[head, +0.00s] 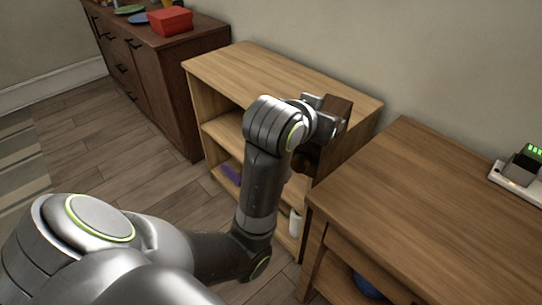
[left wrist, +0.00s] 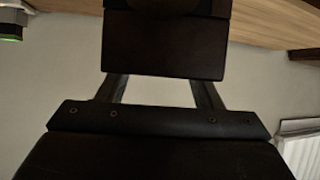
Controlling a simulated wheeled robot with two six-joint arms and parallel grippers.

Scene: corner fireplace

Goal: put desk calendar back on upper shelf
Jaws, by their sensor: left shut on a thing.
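My left gripper (head: 318,108) is over the right end of a light wooden shelf unit (head: 255,68), largely hidden by my own wrist. It is shut on a dark brown flat-sided thing (head: 338,106), apparently the desk calendar. In the left wrist view, the dark panel (left wrist: 165,48) sits between the fingers of the left gripper (left wrist: 158,85); no print shows on it. I cannot tell whether the calendar touches the unit's top. The unit's upper inside shelf (head: 222,130) shows left of my arm; the rest of that shelf is hidden. My right gripper is not in view.
The unit's top is bare to the left. A purple thing (head: 231,174) and a white cylinder (head: 295,222) are lower in the unit. A brown desk (head: 430,200) stands close at right, with a charger-like device (head: 523,165). A dark cabinet (head: 150,70) with a red box (head: 171,20) stands left.

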